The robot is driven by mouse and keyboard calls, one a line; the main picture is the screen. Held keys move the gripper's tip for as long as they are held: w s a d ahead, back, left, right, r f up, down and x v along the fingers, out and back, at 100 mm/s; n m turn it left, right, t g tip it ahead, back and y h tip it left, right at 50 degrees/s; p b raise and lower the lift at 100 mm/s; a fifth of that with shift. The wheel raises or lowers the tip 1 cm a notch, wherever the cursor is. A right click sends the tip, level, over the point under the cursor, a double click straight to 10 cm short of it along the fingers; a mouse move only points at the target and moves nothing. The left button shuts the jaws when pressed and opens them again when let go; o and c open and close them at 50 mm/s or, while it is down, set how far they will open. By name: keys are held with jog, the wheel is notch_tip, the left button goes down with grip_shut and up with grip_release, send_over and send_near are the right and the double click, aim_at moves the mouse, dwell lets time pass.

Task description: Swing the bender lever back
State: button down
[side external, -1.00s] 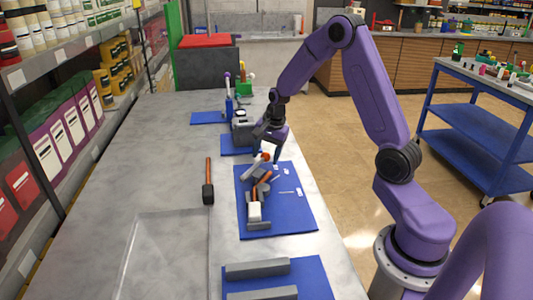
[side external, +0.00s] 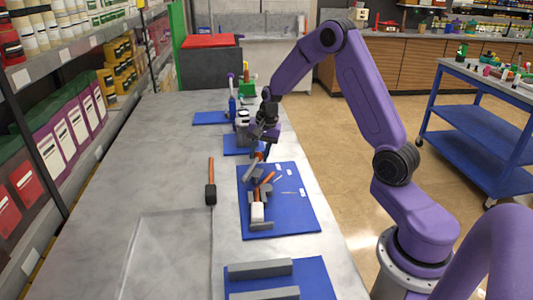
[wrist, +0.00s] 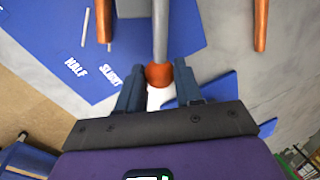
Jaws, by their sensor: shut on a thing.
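The bender (side external: 257,200) sits on a blue mat (side external: 292,215) in the side view, with orange-handled and white parts. Its grey lever (side external: 249,171) slants up towards my gripper (side external: 262,152). In the wrist view the lever's grey rod (wrist: 160,35) runs down from the top edge to an orange ball knob (wrist: 159,75). A white piece shows between the fingers. In the side view the fingers mostly hide the knob.
An orange-handled hammer (side external: 211,183) lies on the grey bench left of the mat. Grey bars (side external: 258,269) lie on a nearer blue mat. Other devices stand on mats behind my gripper. Labels reading HALF (wrist: 75,67) and SLIGHT (wrist: 109,75) mark the bender's mat.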

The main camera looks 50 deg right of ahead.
jog(key=w+a+n, duration=0.2)
jog(key=w+n, duration=0.1)
jog(key=shift+a, duration=0.25)
jog(key=shift+w+a+n+g+y, duration=0.15)
jog(key=shift+w+a+n, duration=0.2)
jog(key=shift+a+n, duration=0.25)
jog(key=shift+w+a+n+g+y, duration=0.15)
jog(key=shift+w+a+n, duration=0.15)
jog(key=shift+a+n, duration=0.25)
jog(key=c, duration=0.8)
grip_release()
jog(key=shift+o, duration=0.2)
jog(key=shift+d, duration=0.1)
jog(key=shift+r, duration=0.1)
jog(key=shift+r, duration=0.25)
notch_tip(320, 180, up, 16)
jog(key=s+d, duration=0.1)
jog(key=d, duration=0.1)
jog(key=shift+s+d+r, duration=0.25)
jog(key=shift+s+d, duration=0.1)
jog(key=shift+s, duration=0.05)
